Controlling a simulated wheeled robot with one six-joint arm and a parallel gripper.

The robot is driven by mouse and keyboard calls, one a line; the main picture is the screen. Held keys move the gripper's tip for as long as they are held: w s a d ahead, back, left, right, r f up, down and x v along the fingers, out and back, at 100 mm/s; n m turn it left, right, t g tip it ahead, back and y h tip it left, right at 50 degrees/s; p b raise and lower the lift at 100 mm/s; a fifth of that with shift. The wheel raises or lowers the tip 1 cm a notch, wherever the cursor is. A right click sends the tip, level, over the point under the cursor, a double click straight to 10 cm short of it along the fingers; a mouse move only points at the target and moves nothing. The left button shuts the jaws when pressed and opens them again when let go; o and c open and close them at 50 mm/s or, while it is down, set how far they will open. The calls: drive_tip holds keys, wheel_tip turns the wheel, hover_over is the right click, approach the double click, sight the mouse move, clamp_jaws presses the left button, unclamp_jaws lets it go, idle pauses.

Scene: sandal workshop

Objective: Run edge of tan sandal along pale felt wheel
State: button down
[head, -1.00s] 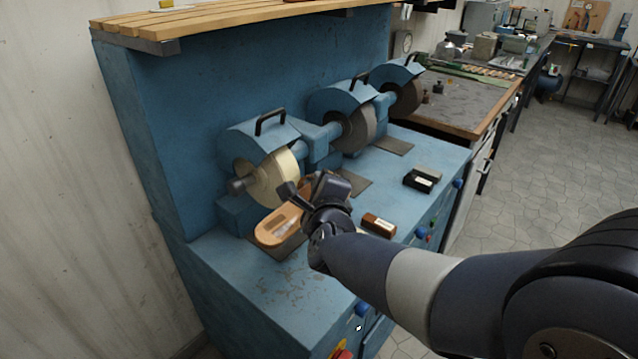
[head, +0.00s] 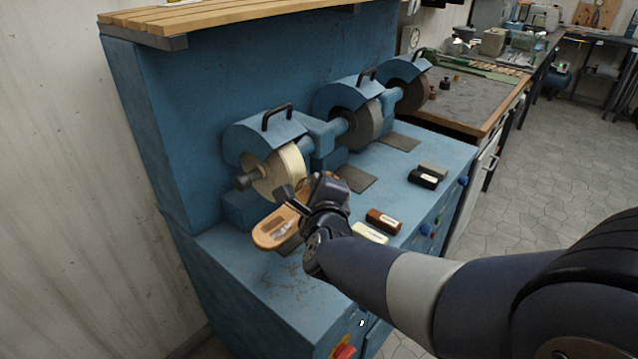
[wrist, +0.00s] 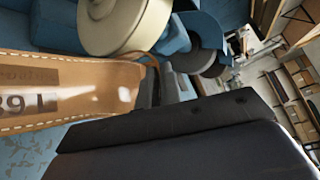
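The tan sandal (head: 272,231) hangs over the front bench top, its long end pointing left and toward me. My gripper (head: 298,200) is shut on its right part, which the fingers partly hide. In the wrist view the sandal (wrist: 75,88) shows a stitched edge, a printed label and a dark finger (wrist: 148,92) against its right end. The pale felt wheel (head: 283,173) sits on the nearest spindle, just behind and above the sandal. In the wrist view the wheel (wrist: 120,25) is close above the sandal's upper edge; I cannot tell whether they touch.
Two darker wheels (head: 365,126) (head: 412,96) stand farther along the blue machine (head: 225,265) under blue hoods. A brown block (head: 384,221), a white block (head: 370,233) and a black block (head: 423,179) lie on the bench right of my gripper. The front left bench top is clear.

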drive_tip(key=shift+s+a+r, duration=0.2)
drive_tip(key=shift+s+r, duration=0.05)
drive_tip(key=shift+s+a, duration=0.2)
drive_tip(key=shift+s, duration=0.1)
drive_tip(key=shift+s+a, duration=0.2)
idle(1.1)
drive_tip(key=shift+s+a+f+p, duration=0.1)
drive_tip(key=shift+s+a+p, duration=0.25)
drive_tip(key=shift+s, duration=0.25)
drive_tip(key=shift+w+a, duration=0.1)
drive_tip(key=shift+a, duration=0.05)
idle(0.6)
drive_tip(key=shift+a, duration=0.1)
idle(0.9)
drive_tip(key=shift+s+a, duration=0.4)
drive_tip(key=shift+s, duration=0.25)
